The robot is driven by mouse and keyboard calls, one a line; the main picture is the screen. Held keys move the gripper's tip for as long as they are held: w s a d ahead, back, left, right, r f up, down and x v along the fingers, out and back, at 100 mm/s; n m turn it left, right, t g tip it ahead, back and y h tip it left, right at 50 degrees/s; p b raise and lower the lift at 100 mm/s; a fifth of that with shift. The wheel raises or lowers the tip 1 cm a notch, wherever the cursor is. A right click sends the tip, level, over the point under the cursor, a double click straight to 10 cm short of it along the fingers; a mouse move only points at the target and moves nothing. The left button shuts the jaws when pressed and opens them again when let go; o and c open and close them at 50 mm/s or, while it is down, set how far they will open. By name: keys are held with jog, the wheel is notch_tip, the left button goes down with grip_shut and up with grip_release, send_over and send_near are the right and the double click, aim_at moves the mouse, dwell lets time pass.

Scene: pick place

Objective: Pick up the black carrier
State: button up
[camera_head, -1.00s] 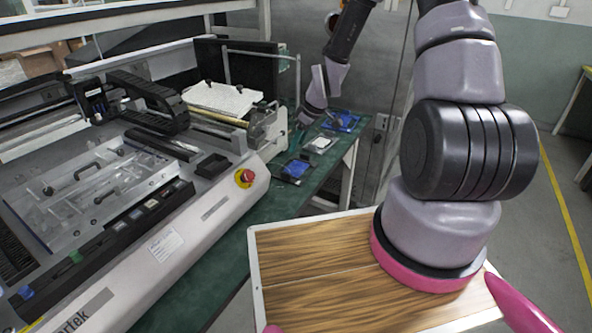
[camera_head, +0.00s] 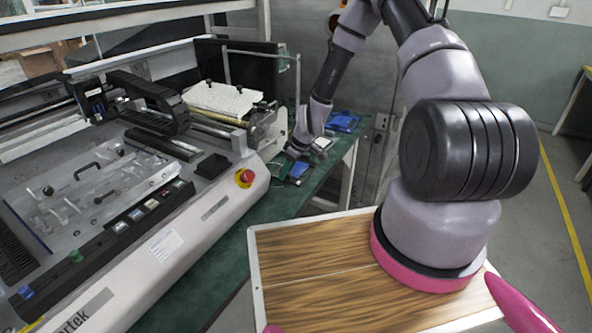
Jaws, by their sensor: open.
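A dark, flat piece with a blue edge (camera_head: 299,171) lies on the green worktop, near its front edge. It looks like the black carrier, but it is small and partly covered by my gripper. My gripper (camera_head: 287,157) is open, low over the worktop at the left end of this piece. The fingertips are too small to tell whether they touch it. My arm reaches down to it from the upper right.
A pale flat piece (camera_head: 322,144) and a blue tray (camera_head: 342,122) lie farther back on the green worktop (camera_head: 262,228). A large machine with a red knob (camera_head: 244,178) stands close on the left. A small black block (camera_head: 212,166) sits on the machine.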

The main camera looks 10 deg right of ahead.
jog(key=shift+w+f, duration=0.1)
jog(key=shift+f, duration=0.1)
grip_shut()
jog(key=shift+r, duration=0.1)
